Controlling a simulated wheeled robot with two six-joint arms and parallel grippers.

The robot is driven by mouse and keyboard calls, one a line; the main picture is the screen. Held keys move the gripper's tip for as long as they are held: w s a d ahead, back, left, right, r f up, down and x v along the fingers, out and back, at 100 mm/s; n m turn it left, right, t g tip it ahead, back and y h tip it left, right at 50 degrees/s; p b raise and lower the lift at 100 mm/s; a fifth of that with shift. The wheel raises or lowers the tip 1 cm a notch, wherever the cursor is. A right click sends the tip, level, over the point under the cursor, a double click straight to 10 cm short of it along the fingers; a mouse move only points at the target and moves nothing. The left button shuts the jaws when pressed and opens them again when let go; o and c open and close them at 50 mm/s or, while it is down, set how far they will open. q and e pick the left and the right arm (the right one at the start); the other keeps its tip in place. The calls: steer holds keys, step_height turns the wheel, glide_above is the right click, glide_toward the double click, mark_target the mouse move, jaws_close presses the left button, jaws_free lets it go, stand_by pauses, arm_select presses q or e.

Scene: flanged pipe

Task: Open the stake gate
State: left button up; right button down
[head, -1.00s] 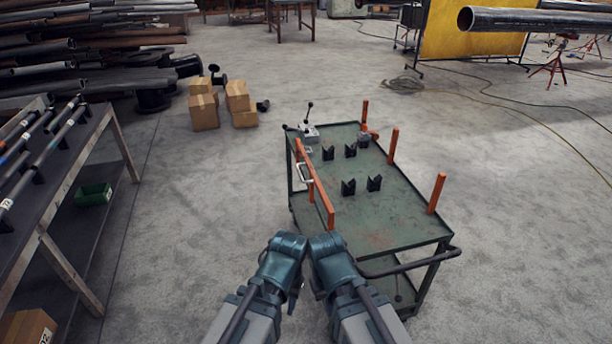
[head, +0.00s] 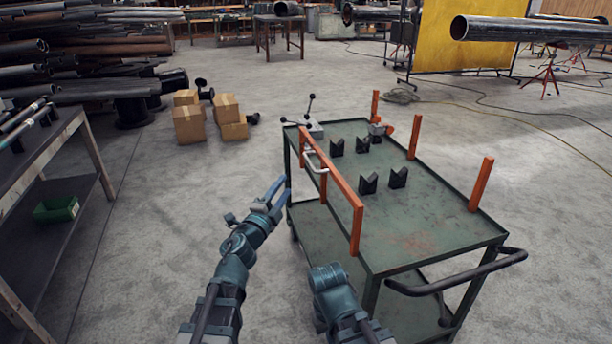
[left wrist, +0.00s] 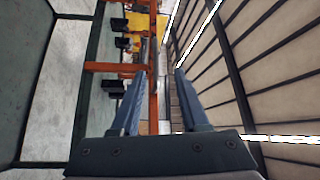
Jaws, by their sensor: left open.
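The stake gate (head: 337,190) is an orange bar frame along the left long side of the green cart (head: 420,225). It stands upright there and looks closed. A pale grey handle (head: 316,163) sticks out from its outer face. My left gripper (head: 281,187) is open and empty, just left of the gate and a little short of the handle. In the left wrist view, the open fingers (left wrist: 157,76) point along the gate (left wrist: 153,105), whose orange bar shows between them. I cannot tell the exact gap to the handle. My right arm is low in front of the cart; its gripper does not show.
Several black V-blocks (head: 368,183) stand on the cart top. Orange stakes (head: 481,184) line its right side. A clamp with lever arms (head: 312,128) sits at the far left corner. A dark push handle (head: 455,275) juts from the near end.

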mark_target(309, 161)
arm_select(q)
steer(key=w+d, duration=0.2)
steer(key=w, duration=0.2)
steer(key=w+d+m+h+p, duration=0.1)
steer(key=w+d, duration=0.1)
steer(key=w, duration=0.2)
steer(key=w+d+r+m, duration=0.1)
steer(key=w+d, duration=0.2)
steer(key=w, duration=0.1)
steer(key=shift+w+r+g+h+p, duration=0.1)
steer(key=shift+w+g+h+p, duration=0.1)
steer(key=shift+g+h+p, duration=0.2)
arm_select(e)
steer(key=shift+w+a+r, duration=0.15)
steer(key=shift+w+r, duration=0.1)
steer(key=shift+r, duration=0.2)
arm_select(q)
jaws_close()
stand_by(0.8)
